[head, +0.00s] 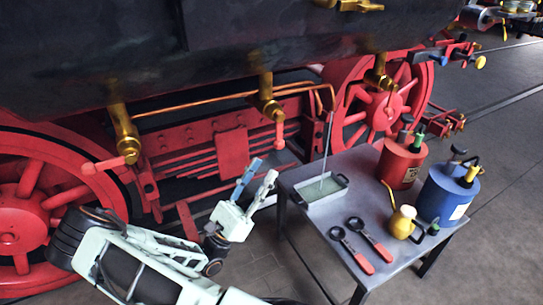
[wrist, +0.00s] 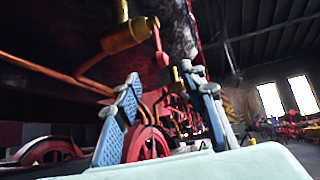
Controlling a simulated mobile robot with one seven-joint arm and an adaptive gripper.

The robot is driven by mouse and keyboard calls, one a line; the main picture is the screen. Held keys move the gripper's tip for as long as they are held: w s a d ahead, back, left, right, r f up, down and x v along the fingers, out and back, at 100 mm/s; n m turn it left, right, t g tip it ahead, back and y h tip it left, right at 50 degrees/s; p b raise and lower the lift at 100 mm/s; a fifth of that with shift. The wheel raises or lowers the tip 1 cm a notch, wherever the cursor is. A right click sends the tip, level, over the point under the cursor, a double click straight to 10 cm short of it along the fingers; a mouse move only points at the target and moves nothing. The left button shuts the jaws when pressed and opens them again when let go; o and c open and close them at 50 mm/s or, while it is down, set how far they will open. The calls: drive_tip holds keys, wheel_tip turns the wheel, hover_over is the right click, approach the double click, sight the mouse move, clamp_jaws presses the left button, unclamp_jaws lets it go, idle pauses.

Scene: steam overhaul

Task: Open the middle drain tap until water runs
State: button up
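The middle drain tap (head: 267,97) is brass and hangs under the dark boiler. Its red lever (head: 280,132) points down. A brass tap (wrist: 125,36) with a red lever (wrist: 160,44) shows at upper left in the wrist view, apparently the middle one. My gripper (head: 264,168) is open and empty, below and slightly left of that lever, not touching it. In the wrist view the fingers (wrist: 162,78) stand wide apart, with the lever above and between them. No water shows at the tap's mouth.
A left brass tap (head: 125,135) and a right one (head: 378,75) flank it. A grey table (head: 310,235) holds a tray (head: 342,181), red can (head: 402,160), blue can (head: 445,195), oil can and red-handled tools. A thin upright line above the tray is unclear.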

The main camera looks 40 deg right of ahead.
drive_tip(key=shift+v, duration=1.5)
